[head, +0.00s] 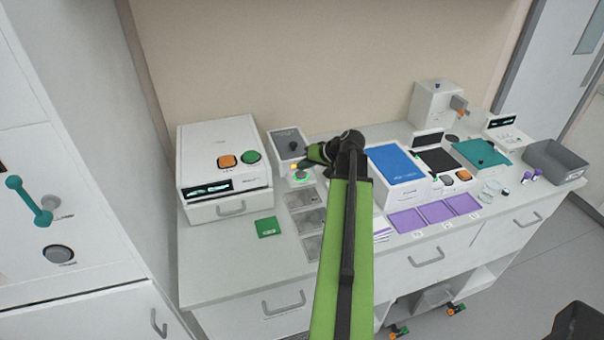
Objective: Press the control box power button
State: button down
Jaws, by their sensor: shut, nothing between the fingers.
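A small white box with a dark top panel and a black knob (289,144), seemingly the control box, stands on the counter to the right of the large white machine. At its front is a round button (300,177) ringed in green light. My gripper (302,169) is shut and empty, over the front of this box at the button. My green arm reaches up to it from the bottom of the view. The gripper partly covers the box front and button, so I cannot tell whether the fingertips touch the button.
The white machine (224,165) at left has an orange and a green button. Grey plates (306,221) and a green card (268,227) lie in front. A blue-topped unit (397,164), purple pads (437,211) and a grey bin (553,163) stand right.

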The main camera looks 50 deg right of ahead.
jog(key=shift+f+b, duration=0.45)
jog(key=shift+r, duration=0.1)
